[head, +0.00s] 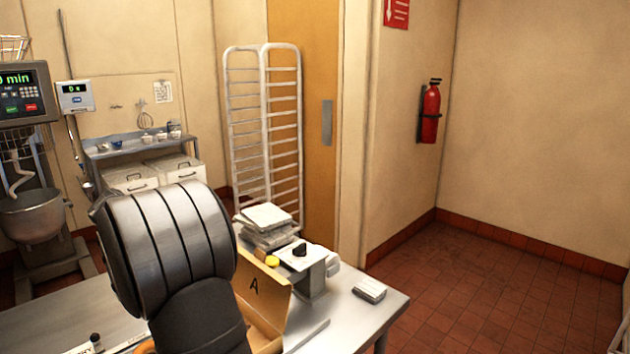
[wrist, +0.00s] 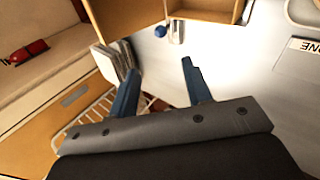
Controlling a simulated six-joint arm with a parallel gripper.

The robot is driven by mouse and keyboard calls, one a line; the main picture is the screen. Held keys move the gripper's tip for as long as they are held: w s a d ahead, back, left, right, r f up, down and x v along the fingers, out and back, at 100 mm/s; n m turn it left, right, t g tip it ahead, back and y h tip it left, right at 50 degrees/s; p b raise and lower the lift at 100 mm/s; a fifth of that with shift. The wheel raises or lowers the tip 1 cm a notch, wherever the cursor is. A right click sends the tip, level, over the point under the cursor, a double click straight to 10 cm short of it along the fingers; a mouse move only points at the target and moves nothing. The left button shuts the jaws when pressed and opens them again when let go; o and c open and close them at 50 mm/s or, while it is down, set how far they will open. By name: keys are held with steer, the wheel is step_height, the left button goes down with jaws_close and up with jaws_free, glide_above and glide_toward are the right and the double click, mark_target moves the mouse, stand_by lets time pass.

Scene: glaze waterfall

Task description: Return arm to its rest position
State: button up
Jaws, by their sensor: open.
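My gripper (wrist: 160,88) shows in the wrist view with its two blue fingers spread apart and nothing between them. It hangs over the pale metal table (wrist: 235,70), clear of the things on it. In the head view my dark arm covers the lower left middle, and the gripper itself is hidden behind it or out of the picture.
A cardboard box marked A (head: 272,290) stands right beside my arm in the head view. Behind it are a stacked scale-like device (head: 312,275) and white packets (head: 266,216). A small block (head: 369,290) lies near the table's right edge. A wire rack (head: 264,135) stands behind.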

steer(key=x, duration=1.5)
steer(key=shift+f, duration=0.1)
steer(key=w+a, duration=0.3)
steer(key=shift+w+a+f, duration=0.1)
steer(key=shift+w+f, duration=0.1)
steer(key=shift+w, duration=0.05)
steer(key=v, duration=1.7)
steer(key=w+d+r+m+g+y, duration=0.1)
steer(key=w+d+r+g+y, duration=0.1)
steer(key=w+d+g+y, duration=0.2)
steer(key=shift+w+d+r+m+g, duration=0.2)
steer(key=shift+w+d+m+g, duration=0.2)
steer(key=shift+w+d+g, duration=1.15)
steer(key=shift+w+d+t, duration=0.3)
steer(key=shift+d+t, duration=0.15)
steer(key=shift+d, duration=0.05)
